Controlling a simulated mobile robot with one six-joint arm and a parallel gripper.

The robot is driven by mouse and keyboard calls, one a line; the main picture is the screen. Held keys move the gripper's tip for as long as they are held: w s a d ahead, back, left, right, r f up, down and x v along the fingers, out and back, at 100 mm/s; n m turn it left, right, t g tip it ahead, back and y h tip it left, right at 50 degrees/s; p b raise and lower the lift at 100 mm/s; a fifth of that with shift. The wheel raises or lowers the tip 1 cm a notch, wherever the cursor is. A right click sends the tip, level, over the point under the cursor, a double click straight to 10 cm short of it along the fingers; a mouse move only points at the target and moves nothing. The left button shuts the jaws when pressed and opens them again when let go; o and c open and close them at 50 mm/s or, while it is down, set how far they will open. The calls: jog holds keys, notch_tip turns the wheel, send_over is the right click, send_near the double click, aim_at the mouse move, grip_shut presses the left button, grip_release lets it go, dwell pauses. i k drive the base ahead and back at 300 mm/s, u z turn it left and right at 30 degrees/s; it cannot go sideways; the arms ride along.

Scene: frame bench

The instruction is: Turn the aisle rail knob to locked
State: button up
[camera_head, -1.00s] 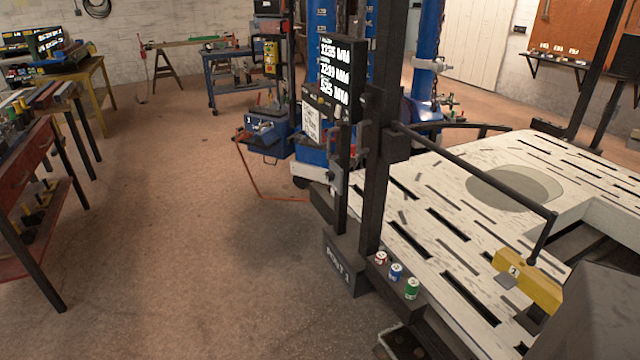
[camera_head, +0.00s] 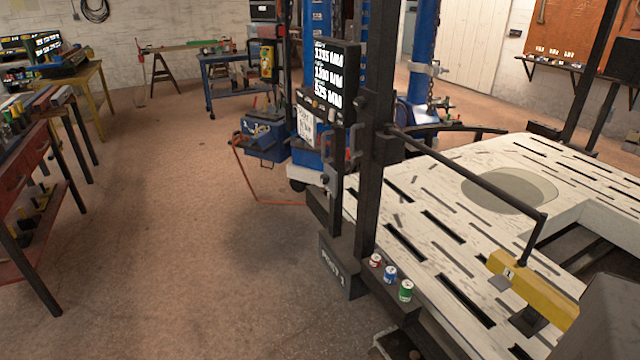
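The frame bench (camera_head: 470,160) is a pale slotted deck at the right. A dark upright post (camera_head: 374,180) stands at its near left corner, with a labelled foot (camera_head: 339,268). A dark rail (camera_head: 465,172) runs from the post over the deck to a yellow clamp block (camera_head: 535,288). I cannot make out for certain which part is the aisle rail knob or how it is set. Small red (camera_head: 375,260), blue (camera_head: 390,275) and green (camera_head: 405,291) cylinders stand in a row on a dark ledge beside the post. My gripper is not in view.
A lit display (camera_head: 329,78) hangs on the post's left side, with a blue cart (camera_head: 262,140) behind it. A red workbench (camera_head: 30,160) stands at the left. The brown floor (camera_head: 190,220) between them is clear. A tool board and shelf (camera_head: 560,60) are at the back right.

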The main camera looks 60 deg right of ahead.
aim_at(325, 179)
jog(key=z, duration=0.05)
jog(key=i, duration=0.9)
jog(key=u, duration=0.05)
